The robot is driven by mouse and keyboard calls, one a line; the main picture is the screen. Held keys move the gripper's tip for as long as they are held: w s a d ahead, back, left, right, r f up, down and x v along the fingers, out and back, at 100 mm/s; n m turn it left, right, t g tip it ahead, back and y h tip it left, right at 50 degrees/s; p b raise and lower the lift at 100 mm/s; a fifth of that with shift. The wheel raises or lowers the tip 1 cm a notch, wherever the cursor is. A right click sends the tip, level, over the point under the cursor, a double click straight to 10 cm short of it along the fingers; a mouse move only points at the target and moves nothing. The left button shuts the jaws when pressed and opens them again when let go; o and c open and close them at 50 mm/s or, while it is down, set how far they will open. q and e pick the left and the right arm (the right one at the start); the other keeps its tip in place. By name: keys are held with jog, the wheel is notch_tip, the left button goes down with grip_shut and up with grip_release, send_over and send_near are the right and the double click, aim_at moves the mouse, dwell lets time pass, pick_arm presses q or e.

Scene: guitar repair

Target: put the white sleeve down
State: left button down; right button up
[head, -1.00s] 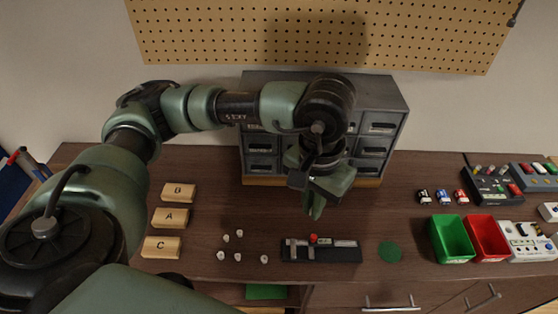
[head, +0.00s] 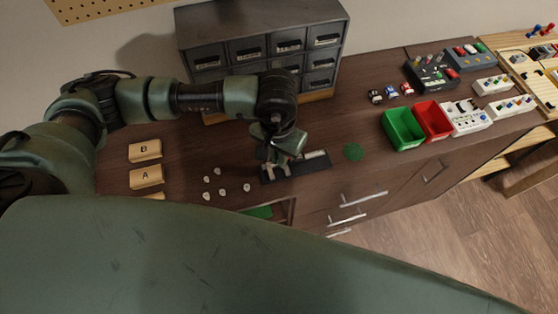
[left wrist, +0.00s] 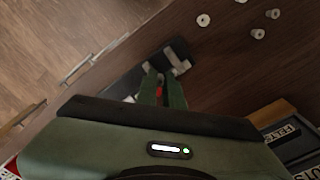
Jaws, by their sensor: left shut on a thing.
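My left gripper (head: 282,155) is down at the black fixture (head: 310,163) on the workbench, with its fingers pointing down. In the left wrist view its closed fingers (left wrist: 162,88) have a small red piece (left wrist: 160,92) between them, over the fixture (left wrist: 125,85). I cannot tell whether this piece is loose or part of the fixture. No white sleeve shows in the fingers. Several small white pieces (head: 222,192) stand on the bench left of the fixture; they also show in the left wrist view (left wrist: 258,33). My right gripper is out of view.
A grey drawer cabinet (head: 262,28) stands behind the fixture. Wooden blocks marked B (head: 145,149) and A (head: 147,178) lie at left. A green disc (head: 353,152), a green bin (head: 403,128) and a red bin (head: 433,120) are to the right.

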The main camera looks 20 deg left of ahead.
pick_arm(q)
notch_tip(320, 180, down, 4)
jog(key=shift+r+p, duration=0.25)
jog(key=shift+p, duration=0.3)
jog(key=shift+f, duration=0.55)
